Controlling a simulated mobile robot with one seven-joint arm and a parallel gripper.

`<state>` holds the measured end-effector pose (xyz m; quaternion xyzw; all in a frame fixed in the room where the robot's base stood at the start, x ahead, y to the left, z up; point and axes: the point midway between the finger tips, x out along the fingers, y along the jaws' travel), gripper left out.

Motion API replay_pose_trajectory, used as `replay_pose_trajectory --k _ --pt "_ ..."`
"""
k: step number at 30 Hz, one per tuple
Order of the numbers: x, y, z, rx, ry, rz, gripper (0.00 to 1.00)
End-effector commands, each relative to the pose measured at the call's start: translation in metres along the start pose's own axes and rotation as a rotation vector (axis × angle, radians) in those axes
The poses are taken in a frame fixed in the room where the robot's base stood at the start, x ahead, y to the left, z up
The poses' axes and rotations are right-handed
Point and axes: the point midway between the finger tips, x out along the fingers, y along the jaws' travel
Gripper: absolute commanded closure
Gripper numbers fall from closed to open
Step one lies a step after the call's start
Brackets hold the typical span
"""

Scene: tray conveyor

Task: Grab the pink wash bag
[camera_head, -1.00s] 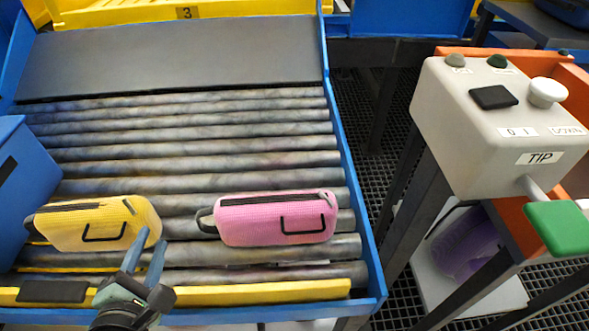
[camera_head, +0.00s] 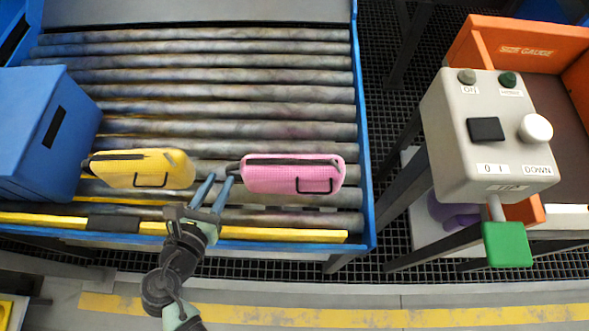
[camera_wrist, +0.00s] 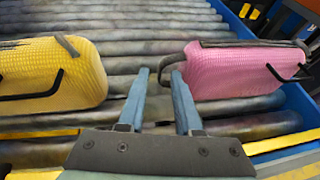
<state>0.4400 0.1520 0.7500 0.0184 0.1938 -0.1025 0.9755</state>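The pink wash bag (camera_head: 292,174) lies on the rollers, with a dark zip along its top, a black handle on its front and a dark loop at its left end. It also shows in the wrist view (camera_wrist: 240,70) at the upper right. My gripper (camera_head: 214,184) is open and empty, just left of the pink bag, between it and the yellow wash bag (camera_head: 138,170). In the wrist view my gripper (camera_wrist: 160,80) has its two blue fingers apart, with rollers between them. The right fingertip is close to the pink bag's loop; I cannot tell if they touch.
A blue bin (camera_head: 45,130) stands on the left of the roller conveyor (camera_head: 215,93). A yellow edge bar (camera_head: 285,234) runs along the front, and a blue side rail (camera_head: 361,130) on the right. A grey control box (camera_head: 490,140) with a green paddle stands further right.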

Motion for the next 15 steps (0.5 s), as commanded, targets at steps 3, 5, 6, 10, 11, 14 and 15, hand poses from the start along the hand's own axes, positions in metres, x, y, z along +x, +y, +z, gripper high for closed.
replay_pose_trajectory --k 3,5,6,10,11,14,15 --pt "0.019 0.0 -0.001 0.002 0.0 -0.001 0.67" --pt "0.025 0.0 0.0 0.003 -0.001 -0.001 0.67" --pt "0.027 0.0 0.0 0.003 0.0 -0.001 0.67" --pt "0.036 0.0 -0.002 0.003 0.0 0.0 0.67" --pt "0.04 0.0 -0.002 0.004 0.0 0.0 0.67" --pt "0.056 0.0 -0.004 0.004 0.0 0.0 0.67" --pt "0.062 0.0 -0.004 0.004 0.0 -0.001 0.67"
